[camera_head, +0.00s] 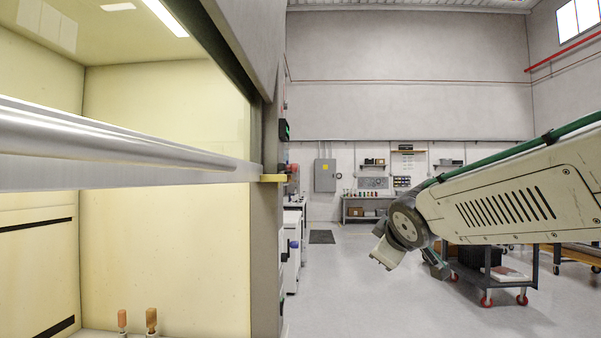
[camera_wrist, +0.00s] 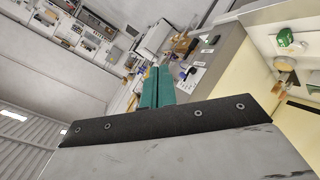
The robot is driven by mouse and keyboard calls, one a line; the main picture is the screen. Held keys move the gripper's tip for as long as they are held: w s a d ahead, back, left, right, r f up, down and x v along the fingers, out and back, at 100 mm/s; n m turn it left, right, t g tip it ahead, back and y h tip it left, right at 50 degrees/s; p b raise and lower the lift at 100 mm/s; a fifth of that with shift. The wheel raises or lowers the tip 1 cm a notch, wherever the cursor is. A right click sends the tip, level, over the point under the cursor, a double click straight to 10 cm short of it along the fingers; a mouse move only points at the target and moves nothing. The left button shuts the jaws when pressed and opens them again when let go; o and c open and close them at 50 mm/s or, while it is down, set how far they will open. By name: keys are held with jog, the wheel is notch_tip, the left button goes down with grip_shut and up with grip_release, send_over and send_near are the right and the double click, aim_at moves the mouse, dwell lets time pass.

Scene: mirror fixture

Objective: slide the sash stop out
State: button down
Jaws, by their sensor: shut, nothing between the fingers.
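The sash stop (camera_head: 273,178) is a small yellow piece at the right end of the sash's metal bottom rail (camera_head: 130,165), by the hood's side post in the head view. The sash is partly raised, with an opening under it. My gripper's teal fingers (camera_wrist: 158,84) are together and empty in the wrist view. In the head view my arm is on the right, well apart from the stop, and the fingertips cannot be made out clearly. A small yellow patch shows by the fingertips in the wrist view; I cannot tell if it is the stop.
The hood's side post (camera_head: 266,230) stands right of the opening. Two small brown-topped fittings (camera_head: 151,320) stand inside at the bottom. A cart (camera_head: 495,270) with red wheels is behind my arm. The floor (camera_head: 345,290) between hood and arm is clear. A green object (camera_wrist: 287,38) shows inside the hood.

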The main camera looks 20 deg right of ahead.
jog(key=w+a+r+n+t+y, duration=0.3)
jog(key=w+r+n+y, duration=0.3)
jog(key=w+n, duration=0.3)
jog(key=w+a+r+n+t+y, duration=0.2)
jog(key=w+a+r+n+y, duration=0.1)
jog(key=w+r+n+y, duration=0.3)
jog(key=w+r+n, duration=0.2)
jog(key=w+n, duration=0.1)
jog(key=w, duration=0.1)
jog(key=shift+a+r+n+t+y, duration=0.15)
jog(key=shift+a+n+t+y, duration=0.15)
jog(key=shift+n+t, duration=0.1)
send_near(292, 169)
jog(key=a, duration=0.4)
jog(key=w, duration=0.2)
jog(key=w+d+r, duration=0.1)
jog(key=w, duration=0.1)
jog(key=shift+w+d+r, duration=0.1)
jog(key=shift+w+d, duration=0.05)
jog(key=shift+w, duration=0.35)
